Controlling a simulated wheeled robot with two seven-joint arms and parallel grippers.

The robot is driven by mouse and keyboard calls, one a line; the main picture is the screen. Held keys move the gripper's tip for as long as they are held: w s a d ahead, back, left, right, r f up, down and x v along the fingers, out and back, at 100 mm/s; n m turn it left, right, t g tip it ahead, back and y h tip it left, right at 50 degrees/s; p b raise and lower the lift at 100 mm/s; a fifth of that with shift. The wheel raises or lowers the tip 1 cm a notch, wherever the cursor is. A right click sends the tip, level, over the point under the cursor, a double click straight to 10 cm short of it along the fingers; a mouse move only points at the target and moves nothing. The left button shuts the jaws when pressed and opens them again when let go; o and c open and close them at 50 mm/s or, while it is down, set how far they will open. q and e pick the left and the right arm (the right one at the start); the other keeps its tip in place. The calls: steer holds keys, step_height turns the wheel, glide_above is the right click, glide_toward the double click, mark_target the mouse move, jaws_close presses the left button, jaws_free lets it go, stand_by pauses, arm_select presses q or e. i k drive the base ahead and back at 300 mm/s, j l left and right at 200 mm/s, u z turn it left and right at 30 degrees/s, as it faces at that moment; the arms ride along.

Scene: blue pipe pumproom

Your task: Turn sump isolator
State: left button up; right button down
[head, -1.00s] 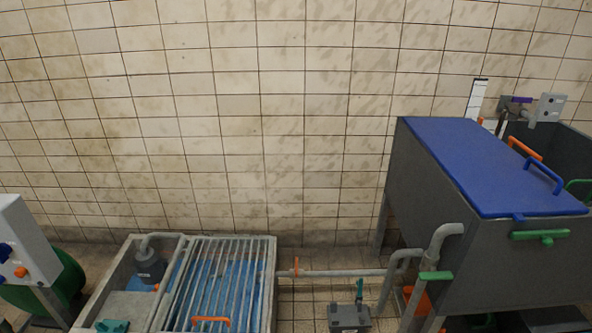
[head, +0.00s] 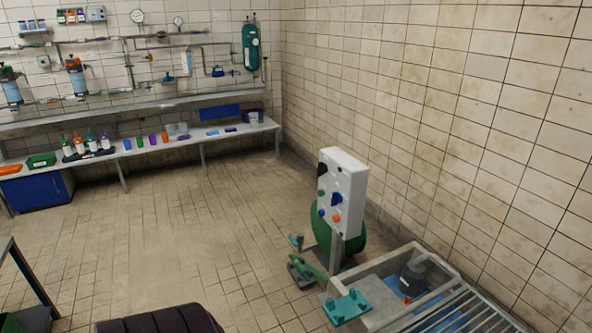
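A white control panel (head: 347,175) stands on a post at the right of centre in the head view. Its face carries a dark knob (head: 321,178), a blue knob (head: 336,199) and an orange knob (head: 337,218), with smaller green and blue ones at its left edge. No label is readable, so I cannot tell which of these is the sump isolator. The grey sump (head: 375,258) with a dark pump (head: 412,277) lies in front of the panel, at the lower right. Neither of my grippers is in view.
A green round drum (head: 350,243) stands behind the panel, near the tiled wall. A teal fitting (head: 346,307) sits at the sump's near corner. A long bench (head: 190,143) with bottles and cups lines the back wall. The tiled floor left of the panel is open.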

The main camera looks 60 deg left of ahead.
mark_target(322, 168)
steer(key=u, duration=1.65)
steer(key=i+j+u, duration=0.3)
steer(key=i, duration=0.15)
steer(key=i+j+u, duration=0.1)
steer(key=i+u, duration=0.25)
steer(key=i, duration=0.15)
steer(key=i+j, duration=0.15)
steer(key=i, duration=0.65)
steer(key=i+j, duration=0.15)
steer(key=i, duration=0.7)
steer(key=i+j+z, duration=0.1)
steer(key=i+z, duration=0.15)
steer(key=z, duration=0.15)
steer(key=i+j+z, duration=0.15)
steer(key=z, duration=0.3)
steer(key=i+j+z, duration=0.5)
steer(key=j+z, duration=0.15)
steer(key=z, duration=0.2)
